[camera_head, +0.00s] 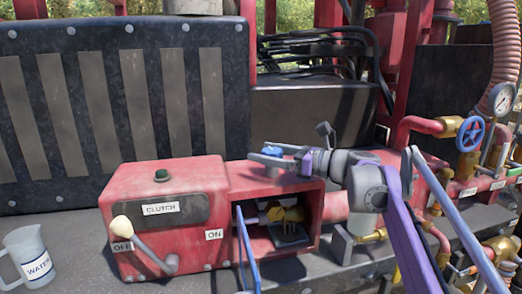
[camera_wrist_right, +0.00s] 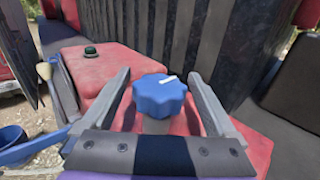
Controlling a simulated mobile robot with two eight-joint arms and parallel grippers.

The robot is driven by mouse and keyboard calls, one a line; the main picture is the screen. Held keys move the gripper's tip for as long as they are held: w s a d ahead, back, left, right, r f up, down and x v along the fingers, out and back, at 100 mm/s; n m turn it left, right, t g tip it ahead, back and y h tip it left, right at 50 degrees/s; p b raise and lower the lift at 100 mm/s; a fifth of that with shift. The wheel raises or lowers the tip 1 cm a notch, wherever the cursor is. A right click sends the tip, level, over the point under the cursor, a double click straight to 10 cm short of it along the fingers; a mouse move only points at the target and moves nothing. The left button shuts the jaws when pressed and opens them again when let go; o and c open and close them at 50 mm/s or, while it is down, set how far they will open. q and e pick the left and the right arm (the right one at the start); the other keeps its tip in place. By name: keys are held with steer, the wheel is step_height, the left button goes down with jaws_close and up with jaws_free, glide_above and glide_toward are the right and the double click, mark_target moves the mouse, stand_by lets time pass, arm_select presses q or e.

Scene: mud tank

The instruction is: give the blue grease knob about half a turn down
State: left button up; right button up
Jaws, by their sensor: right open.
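The blue grease knob (camera_head: 272,151) stands on top of the red box, above its open compartment. In the right wrist view the lobed knob (camera_wrist_right: 157,97) sits on a pale stem, with a white mark on its top pointing to the upper right. My right gripper (camera_head: 261,152) is open around the knob. In the wrist view its fingers (camera_wrist_right: 158,75) lie one on each side, with a visible gap between each finger and the knob. The fingers partly hide the knob in the head view. My left gripper is not in view.
The red clutch box (camera_head: 132,194) with a cream-tipped lever (camera_head: 122,224) stands to the left. A blue valve wheel (camera_head: 470,134) and a gauge (camera_head: 501,99) are at right. A dark ribbed tank wall (camera_head: 125,110) rises behind.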

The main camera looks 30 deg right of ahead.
steer(key=shift+x, duration=0.95)
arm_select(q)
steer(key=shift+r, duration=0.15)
arm_select(e)
steer(key=shift+c, duration=0.3)
steer(key=c, duration=1.3)
